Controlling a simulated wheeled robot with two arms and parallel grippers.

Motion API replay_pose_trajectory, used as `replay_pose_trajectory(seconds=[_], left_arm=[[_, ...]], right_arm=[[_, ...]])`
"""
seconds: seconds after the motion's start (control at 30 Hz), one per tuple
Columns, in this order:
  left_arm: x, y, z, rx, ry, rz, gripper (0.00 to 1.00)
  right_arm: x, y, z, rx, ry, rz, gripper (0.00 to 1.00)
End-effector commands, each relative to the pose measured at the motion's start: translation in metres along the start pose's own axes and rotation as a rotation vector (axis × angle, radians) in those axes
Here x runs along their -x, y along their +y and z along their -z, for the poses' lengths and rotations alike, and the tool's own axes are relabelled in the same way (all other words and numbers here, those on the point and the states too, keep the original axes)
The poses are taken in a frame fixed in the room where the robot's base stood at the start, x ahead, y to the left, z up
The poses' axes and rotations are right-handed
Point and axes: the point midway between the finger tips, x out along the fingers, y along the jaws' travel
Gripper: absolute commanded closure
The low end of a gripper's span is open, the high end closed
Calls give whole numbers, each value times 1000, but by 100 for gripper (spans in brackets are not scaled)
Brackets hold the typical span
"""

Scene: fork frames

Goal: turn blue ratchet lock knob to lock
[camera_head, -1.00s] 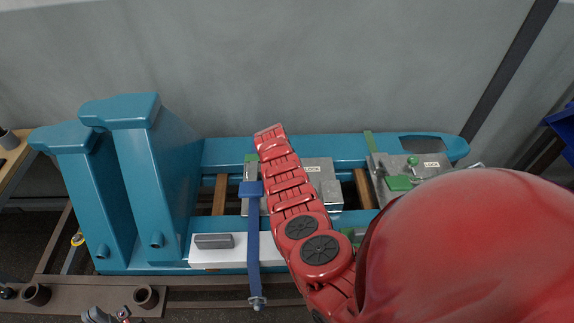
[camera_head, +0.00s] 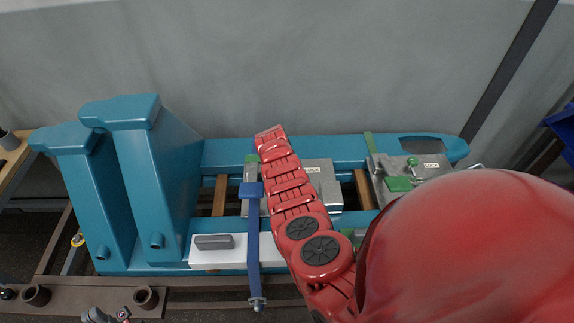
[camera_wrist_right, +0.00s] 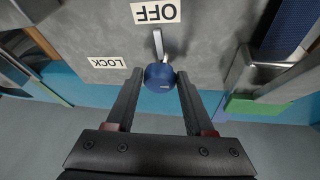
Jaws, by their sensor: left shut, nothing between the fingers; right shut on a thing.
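The blue knob (camera_wrist_right: 160,78) is a round ball on the end of a short metal stem (camera_wrist_right: 158,44), in the right wrist view. Past the stem is an OFF label (camera_wrist_right: 154,12); a LOCK label (camera_wrist_right: 107,62) is to the left. Both labels appear upside down. My right gripper (camera_wrist_right: 160,74) is shut on the knob, one finger on each side. In the head view my red right arm hides this gripper and the knob, beside the grey lock box (camera_head: 322,180).
A blue strap (camera_head: 254,245) hangs down left of my right arm. A second grey box (camera_head: 430,167) with a green block (camera_head: 399,184) is at the right. A tall teal stand (camera_head: 150,180) rises at left. A white ledge (camera_head: 262,250) carries a grey bar (camera_head: 214,241).

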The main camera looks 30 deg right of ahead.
Motion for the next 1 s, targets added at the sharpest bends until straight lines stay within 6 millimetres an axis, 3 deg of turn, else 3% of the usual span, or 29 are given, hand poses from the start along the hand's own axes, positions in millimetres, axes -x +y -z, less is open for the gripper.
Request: replay_pose_trajectory(seconds=[0.27, 0.57, 0.77, 1.0], left_arm=[[-20, -1, 3, 0, 0, 0, 100], [-37, -2, 6, 0, 0, 0, 100], [-27, -1, 4, 0, 0, 0, 100], [6, 0, -1, 0, 0, 0, 100]], right_arm=[[4, 3, 2, 108, 14, 45, 100], [1, 6, 2, 344, 51, 145, 100], [-4, 8, 1, 517, 76, 217, 100], [-10, 10, 1, 726, 105, 302, 100]])
